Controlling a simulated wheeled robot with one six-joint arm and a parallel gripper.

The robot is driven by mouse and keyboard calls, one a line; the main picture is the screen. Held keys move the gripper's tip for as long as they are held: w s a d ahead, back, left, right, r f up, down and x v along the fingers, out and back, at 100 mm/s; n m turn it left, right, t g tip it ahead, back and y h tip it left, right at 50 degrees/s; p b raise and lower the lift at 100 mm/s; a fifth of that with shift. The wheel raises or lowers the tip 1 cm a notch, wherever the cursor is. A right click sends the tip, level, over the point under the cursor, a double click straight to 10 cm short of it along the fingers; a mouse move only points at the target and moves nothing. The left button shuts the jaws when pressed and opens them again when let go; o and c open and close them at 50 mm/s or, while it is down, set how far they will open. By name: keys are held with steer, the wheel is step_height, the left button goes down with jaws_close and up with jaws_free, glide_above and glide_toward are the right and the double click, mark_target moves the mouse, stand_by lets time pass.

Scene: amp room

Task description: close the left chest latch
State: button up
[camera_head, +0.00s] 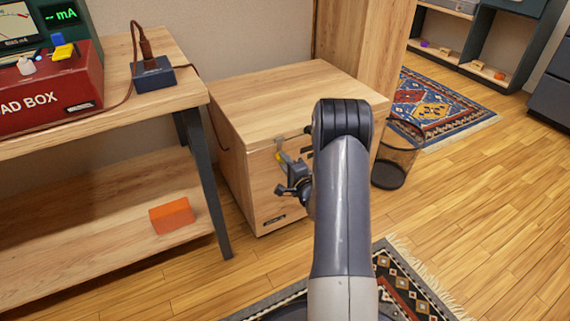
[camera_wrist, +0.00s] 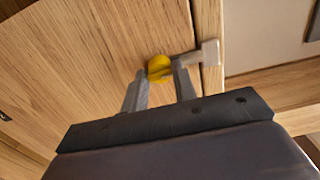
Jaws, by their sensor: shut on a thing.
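The wooden chest (camera_head: 253,183) stands on the floor in the middle of the head view, its lid (camera_head: 285,95) down. The left latch (camera_wrist: 208,52) is a grey metal piece with a yellow knob (camera_wrist: 159,67), at the seam between lid and front in the wrist view. In the head view the yellow part (camera_head: 281,157) shows on the chest's front near the top left. My gripper (camera_wrist: 160,82) is at the latch, its fingers shut on the yellow knob. My arm hides the right part of the chest's front in the head view.
A wooden bench (camera_head: 165,105) with a red load box (camera_head: 50,90) stands left of the chest. An orange block (camera_head: 171,215) lies on its lower shelf. A dark wire basket (camera_head: 396,155) stands to the right. Patterned rugs lie on the floor.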

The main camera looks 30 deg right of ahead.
stand_by(0.4)
steer(key=o, duration=1)
steer(key=shift+s, duration=0.1)
steer(key=s+p, duration=0.2)
steer(key=s, duration=0.8)
steer(key=shift+s+d+p, duration=0.2)
steer(key=shift+s+p, duration=0.1)
steer(key=shift+p, duration=0.1)
steer(key=w+b, duration=0.2)
steer(key=w, duration=0.8)
steer(key=shift+w+a+b, duration=0.2)
steer(key=shift+w+b, duration=0.15)
steer(key=shift+w, duration=0.05)
